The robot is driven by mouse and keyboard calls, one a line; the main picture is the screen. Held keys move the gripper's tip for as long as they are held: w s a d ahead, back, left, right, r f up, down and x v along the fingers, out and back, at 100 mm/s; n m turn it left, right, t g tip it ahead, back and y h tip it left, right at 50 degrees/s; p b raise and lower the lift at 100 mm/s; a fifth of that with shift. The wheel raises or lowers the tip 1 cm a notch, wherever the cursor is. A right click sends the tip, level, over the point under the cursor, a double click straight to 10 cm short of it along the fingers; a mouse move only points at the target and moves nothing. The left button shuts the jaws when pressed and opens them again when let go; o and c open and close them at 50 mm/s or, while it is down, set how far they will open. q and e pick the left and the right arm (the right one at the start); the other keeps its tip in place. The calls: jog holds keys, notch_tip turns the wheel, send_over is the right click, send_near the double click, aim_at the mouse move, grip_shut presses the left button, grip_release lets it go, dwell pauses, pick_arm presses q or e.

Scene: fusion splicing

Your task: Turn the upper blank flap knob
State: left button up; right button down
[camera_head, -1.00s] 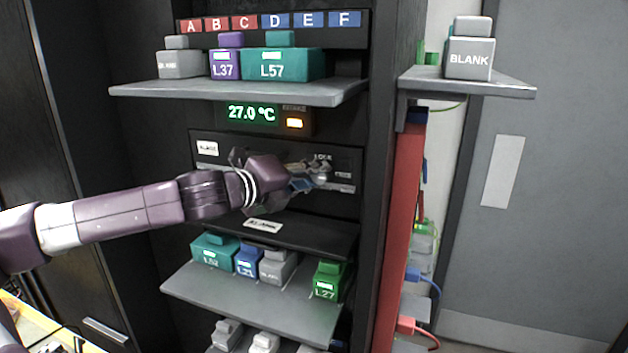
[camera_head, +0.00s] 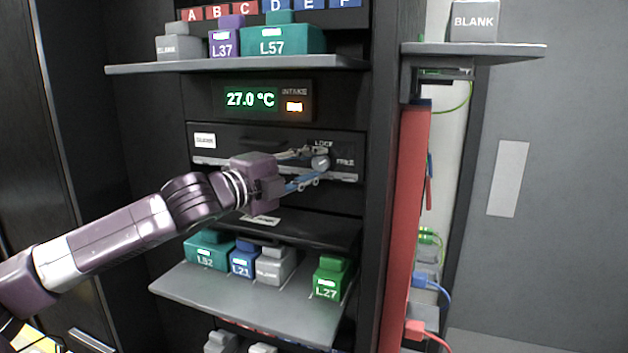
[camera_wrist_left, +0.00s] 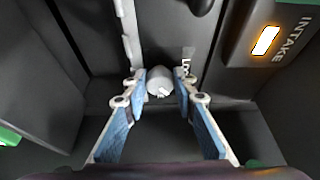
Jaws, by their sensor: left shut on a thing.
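The upper flap (camera_head: 230,150) is a dark panel with a pale label at its left and a light strip across it. Its round grey knob (camera_head: 321,163) sits at the right, between the words LOCK above and FREE to the right. My left gripper (camera_head: 311,167) reaches in from the left with its fingertips on either side of the knob. In the left wrist view the knob (camera_wrist_left: 159,80) lies between the two blue-padded fingers (camera_wrist_left: 160,88), which are shut on it. My right gripper is not in view.
A display reading 27.0 °C (camera_head: 250,99) and a lit INTAKE button (camera_head: 294,106) are above. A grey shelf (camera_head: 235,66) with blocks overhangs them. Below are a lower flap (camera_head: 315,229) and a shelf (camera_head: 240,298) with several labelled blocks. A red post (camera_head: 402,230) stands right.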

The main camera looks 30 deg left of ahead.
pick_arm(q)
jog(key=n+t+b, duration=0.1)
jog(key=n+b, duration=0.1)
jog(key=n, duration=0.1)
jog(key=f+n+t+b, duration=0.1)
jog(key=n+b, duration=0.1)
jog(key=n, duration=0.1)
jog(key=shift+d, duration=0.1)
jog(key=n+t+y+b, duration=0.1)
jog(key=n, duration=0.1)
jog(key=shift+n, duration=0.4)
jog(key=shift+d+n+t+y+b, duration=0.15)
jog(key=shift+n+y+b, duration=0.25)
jog(key=shift+n, duration=0.45)
jog(key=shift+n+t+y+b, duration=0.15)
jog(key=shift+n+y, duration=0.35)
jog(key=shift+n, duration=0.35)
jog(key=shift+w+n, duration=0.1)
jog(key=shift+n, duration=0.2)
jog(key=o, duration=1.2)
jog(key=shift+c, duration=0.2)
jog(key=v, duration=1.2)
jog(key=shift+f, duration=0.1)
